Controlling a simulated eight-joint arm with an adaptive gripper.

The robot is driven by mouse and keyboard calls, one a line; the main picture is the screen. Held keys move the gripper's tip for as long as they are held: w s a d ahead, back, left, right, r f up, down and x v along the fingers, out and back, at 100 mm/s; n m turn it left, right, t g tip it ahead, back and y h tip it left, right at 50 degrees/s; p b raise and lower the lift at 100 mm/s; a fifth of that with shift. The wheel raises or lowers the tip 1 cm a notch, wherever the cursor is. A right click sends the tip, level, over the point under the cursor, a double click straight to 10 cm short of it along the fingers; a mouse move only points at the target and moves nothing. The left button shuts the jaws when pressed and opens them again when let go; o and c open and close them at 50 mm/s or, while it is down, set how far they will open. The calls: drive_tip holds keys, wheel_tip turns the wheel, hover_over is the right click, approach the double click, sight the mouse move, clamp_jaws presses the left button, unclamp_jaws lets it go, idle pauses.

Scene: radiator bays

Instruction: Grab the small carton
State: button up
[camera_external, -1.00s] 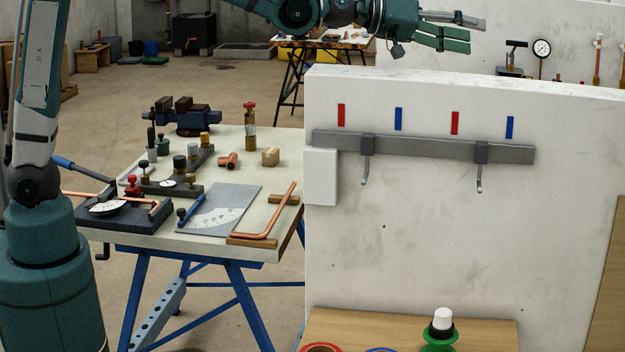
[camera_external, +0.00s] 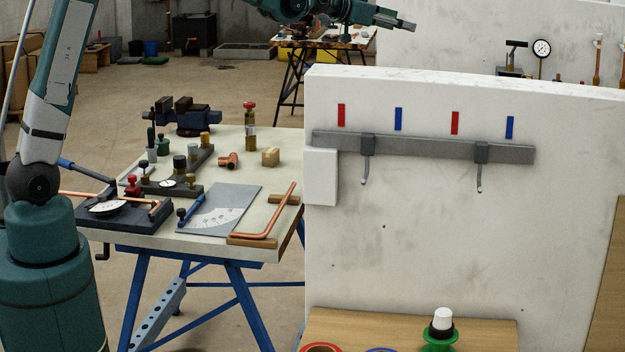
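Nothing touches the box. My gripper (camera_external: 402,24) is high in the picture, above the top edge of the white wall panel, up and to the right of the box and well apart from it. Its fingers overlap from this angle, so their opening is hidden. I see nothing held in it.
A red-topped brass valve (camera_external: 250,128) stands behind the box. A blue vise (camera_external: 190,116), dark fittings rack, grey plate (camera_external: 222,208) and bent copper pipe (camera_external: 280,215) also occupy the bench. The white wall panel (camera_external: 420,240) with a hook rail rises at right.

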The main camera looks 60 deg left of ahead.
drive_tip(key=a+f+m+g+y, duration=0.1)
drive_tip(key=a+f, duration=0.3)
drive_tip(key=a, duration=0.7)
drive_tip(key=s+a+f+g+y, duration=0.1)
drive_tip(key=a+f, duration=0.3)
drive_tip(key=a, duration=0.6)
drive_tip(key=a+f+m+g+y, duration=0.1)
drive_tip(key=a+f, duration=0.3)
drive_tip(key=a, duration=0.7)
drive_tip(key=m+g+h+p, duration=0.2)
drive_tip(key=m+g+h, duration=0.45)
drive_tip(key=g, duration=0.25)
hover_over(269, 150)
drive_tip(key=s+a, duration=0.1)
drive_tip(key=a, duration=0.1)
wheel_tip(269, 150, down, 29)
drive_tip(key=shift+s+f+y, duration=0.15)
drive_tip(key=shift+s+y, duration=0.1)
drive_tip(key=shift+s, duration=0.2)
drive_tip(key=shift+f, duration=0.1)
drive_tip(key=shift+x, duration=1.2)
